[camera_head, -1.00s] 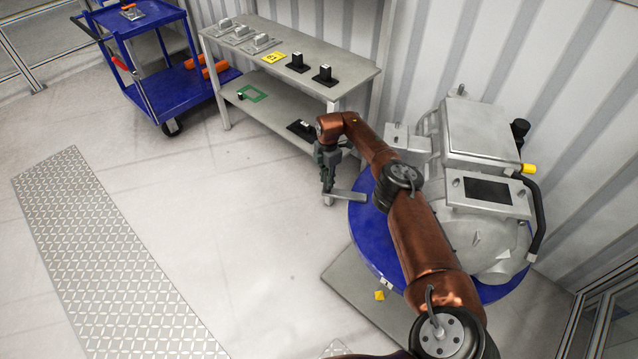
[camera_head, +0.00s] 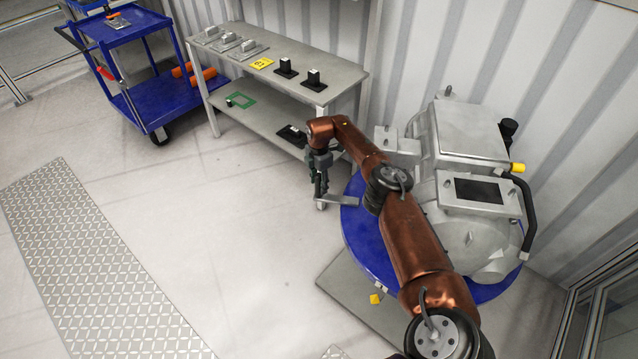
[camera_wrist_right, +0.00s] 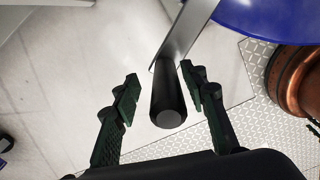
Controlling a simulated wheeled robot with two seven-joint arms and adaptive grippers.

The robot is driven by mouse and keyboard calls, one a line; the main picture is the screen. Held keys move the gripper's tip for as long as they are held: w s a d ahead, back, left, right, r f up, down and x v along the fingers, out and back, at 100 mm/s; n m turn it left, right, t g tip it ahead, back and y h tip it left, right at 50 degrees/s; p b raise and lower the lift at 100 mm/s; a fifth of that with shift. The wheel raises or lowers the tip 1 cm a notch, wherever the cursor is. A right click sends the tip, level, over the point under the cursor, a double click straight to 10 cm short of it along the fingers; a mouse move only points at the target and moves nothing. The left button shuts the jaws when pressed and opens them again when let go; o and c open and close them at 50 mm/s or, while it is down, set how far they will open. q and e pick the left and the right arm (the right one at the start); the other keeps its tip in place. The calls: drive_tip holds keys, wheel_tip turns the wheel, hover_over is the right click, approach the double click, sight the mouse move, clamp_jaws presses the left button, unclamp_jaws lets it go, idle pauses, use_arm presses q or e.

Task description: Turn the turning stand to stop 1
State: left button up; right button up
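The turning stand is a blue round disc (camera_head: 354,232) with a grey drive unit (camera_head: 465,130) on top. A flat grey bar (camera_head: 338,200) sticks out from its left side. In the right wrist view, the bar (camera_wrist_right: 187,35) carries a black cylindrical grip (camera_wrist_right: 167,95). My right gripper (camera_head: 320,188) is at the outer end of the bar. In the wrist view its fingers (camera_wrist_right: 163,88) stand open on both sides of the grip, with a clear gap on the left and a smaller one on the right. The stop markings cannot be read. My left gripper is out of view.
A yellow marker (camera_head: 375,298) sits on the grey floor plate (camera_head: 345,300) by the disc's front edge. A blue cart (camera_head: 165,100) is farther left. The floor at left is free.

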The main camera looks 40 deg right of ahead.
wheel_tip(320, 180, up, 12)
drive_tip(key=shift+r, duration=0.1)
idle(0.4)
idle(0.4)
